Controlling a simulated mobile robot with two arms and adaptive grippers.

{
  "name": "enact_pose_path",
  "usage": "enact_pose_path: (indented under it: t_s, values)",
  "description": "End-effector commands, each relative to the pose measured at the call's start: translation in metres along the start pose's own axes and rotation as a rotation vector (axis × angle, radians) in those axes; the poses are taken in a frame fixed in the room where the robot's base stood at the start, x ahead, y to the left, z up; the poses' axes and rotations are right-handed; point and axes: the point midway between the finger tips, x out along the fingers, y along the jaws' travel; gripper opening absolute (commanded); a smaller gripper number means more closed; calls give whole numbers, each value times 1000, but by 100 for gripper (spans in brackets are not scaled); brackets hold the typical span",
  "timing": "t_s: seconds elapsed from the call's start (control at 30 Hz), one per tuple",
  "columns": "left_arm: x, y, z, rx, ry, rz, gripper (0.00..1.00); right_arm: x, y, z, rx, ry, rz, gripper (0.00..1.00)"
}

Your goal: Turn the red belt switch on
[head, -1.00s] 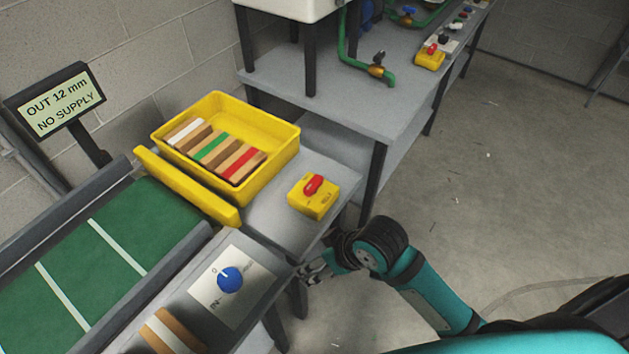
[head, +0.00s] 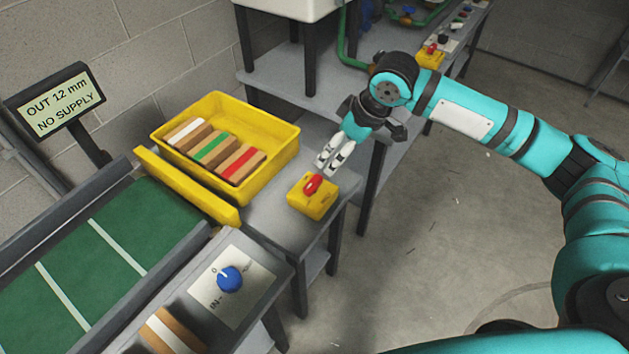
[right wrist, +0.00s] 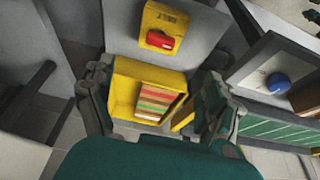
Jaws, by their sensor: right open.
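The red belt switch (head: 313,184) is a red knob on a yellow box (head: 325,204) standing on a small grey table. The knob also shows near the top of the right wrist view (right wrist: 160,40), on its yellow box (right wrist: 162,18). My right gripper (head: 332,160) is open and empty. Its fingers point down, just behind and slightly right of the knob in the head view, with no contact visible. In the right wrist view the fingers (right wrist: 152,75) are spread wide, and the knob lies beyond them. My left gripper is not in view.
A yellow bin (head: 274,160) with several striped blocks stands left of the box. A green conveyor (head: 117,247) and a panel with a blue knob (head: 229,279) are nearer. A sign (head: 60,98) reads "OUT 12 mm NO SUPPLY". Another yellow switch box (head: 430,58) sits on the back bench.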

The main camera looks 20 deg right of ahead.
Motion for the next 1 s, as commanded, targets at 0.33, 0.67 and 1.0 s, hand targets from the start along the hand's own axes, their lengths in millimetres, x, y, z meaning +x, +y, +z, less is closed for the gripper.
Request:
enact_pose_path:
  t_s: [0.33,0.67,1.0]
  values:
    - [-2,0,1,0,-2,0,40,60,-1,0,1,-3,-2,87]
    - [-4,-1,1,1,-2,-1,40,131,-1,0,0,-2,-1,87]
    - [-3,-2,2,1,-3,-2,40,169,-1,0,-1,0,0,87]
